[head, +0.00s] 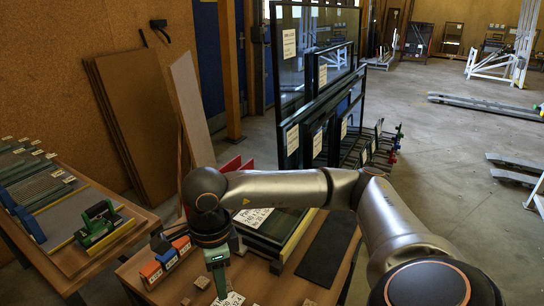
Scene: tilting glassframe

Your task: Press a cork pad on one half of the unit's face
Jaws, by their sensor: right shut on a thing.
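The unit (289,226), a dark-framed glass panel with a white printed label, lies on the wooden table, partly hidden behind my right arm. Small cork pads (202,282) lie loose on the table at its front left. My right gripper (220,288) comes in from the right and points down at the front of the table, below and left of the unit. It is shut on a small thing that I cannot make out. A white paper (230,299) lies at its tips. My left gripper is not in view.
A rack of glass panes (318,132) stands behind. A side table (118,262) at left holds a green suction lifter (98,222). Floor at right is mostly clear.

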